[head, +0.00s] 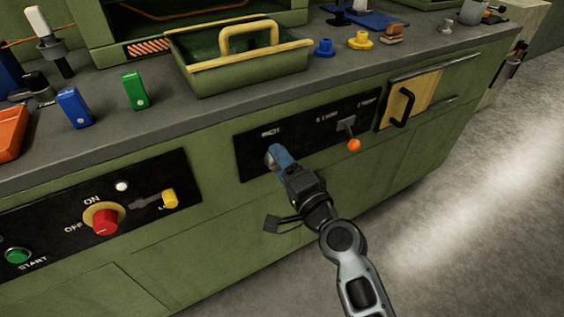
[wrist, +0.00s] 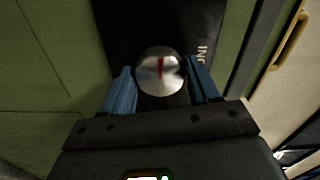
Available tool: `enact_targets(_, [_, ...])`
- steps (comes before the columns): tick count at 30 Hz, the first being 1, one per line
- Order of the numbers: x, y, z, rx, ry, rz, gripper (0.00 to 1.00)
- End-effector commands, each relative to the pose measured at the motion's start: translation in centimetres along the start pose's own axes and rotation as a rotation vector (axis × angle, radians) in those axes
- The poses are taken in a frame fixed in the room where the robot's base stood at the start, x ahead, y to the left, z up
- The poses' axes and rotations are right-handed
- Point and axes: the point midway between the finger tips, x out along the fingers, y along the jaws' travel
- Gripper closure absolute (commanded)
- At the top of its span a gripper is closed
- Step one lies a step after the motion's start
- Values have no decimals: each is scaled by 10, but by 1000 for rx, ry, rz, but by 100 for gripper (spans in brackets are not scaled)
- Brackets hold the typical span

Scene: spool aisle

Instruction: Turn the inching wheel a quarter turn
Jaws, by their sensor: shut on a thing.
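The inching wheel is a round silver knob (wrist: 160,72) with a red line on its face, in the wrist view. It sits on a black panel (wrist: 135,25) with partly visible lettering beside it. My gripper (wrist: 160,82) has its two blue fingers on either side of the knob and is shut on it. In the head view my gripper (head: 279,157) reaches the black panel (head: 250,160) on the green machine front, and its fingers hide most of the knob. The red line points nearly straight up in the wrist view.
Right of my gripper are a lever with an orange ball (head: 353,145) and a yellow door with a black handle (head: 402,107). Left is a panel with a red switch (head: 104,222), a yellow-tipped lever (head: 170,198) and a green button (head: 17,256). A green tray (head: 205,82) stands above.

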Motion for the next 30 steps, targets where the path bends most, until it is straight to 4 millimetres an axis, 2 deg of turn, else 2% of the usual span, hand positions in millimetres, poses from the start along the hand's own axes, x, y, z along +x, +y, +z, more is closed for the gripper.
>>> enact_targets(9, [-1, 1, -1, 74, 2, 3, 70])
enact_targets(21, [-1, 2, -1, 79, 2, 3, 70])
enact_targets(22, [-1, 2, -1, 79, 2, 3, 39])
enact_targets(30, [0, 1, 0, 78, 1, 1, 14])
